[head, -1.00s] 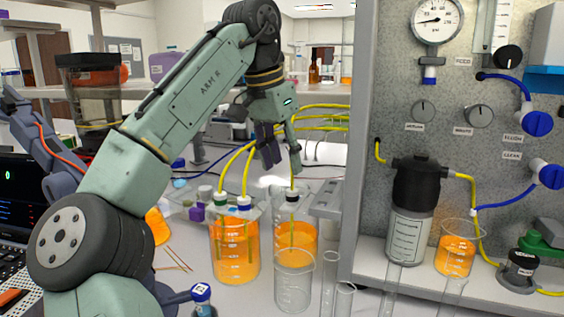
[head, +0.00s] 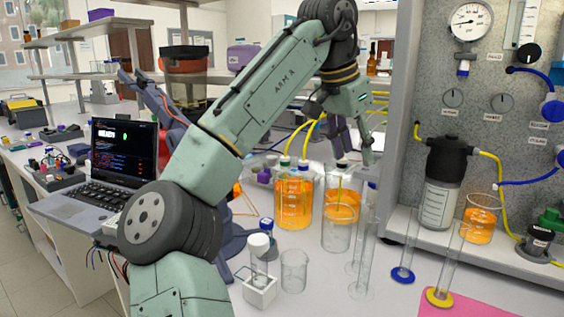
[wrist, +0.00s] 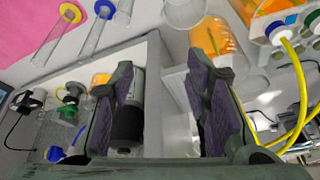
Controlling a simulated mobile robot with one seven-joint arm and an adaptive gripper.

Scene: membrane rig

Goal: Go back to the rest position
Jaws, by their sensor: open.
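My gripper (head: 356,148) hangs from my raised, bent arm in the head view, above and behind the beakers and left of the grey rig panel (head: 430,65). Its two fingers are apart with nothing between them. In the wrist view my gripper (wrist: 165,75) also shows both dark purple finger pads spread, with bare bench and the rig's edge beyond. The gripper touches nothing that I can see.
Two beakers of orange liquid, the left (head: 293,208) and the right (head: 341,207), stand below the gripper with yellow tubes nearby. Glass cylinders stand before the rig, one on a yellow base (head: 439,297). A laptop (head: 125,150) stands left of my arm.

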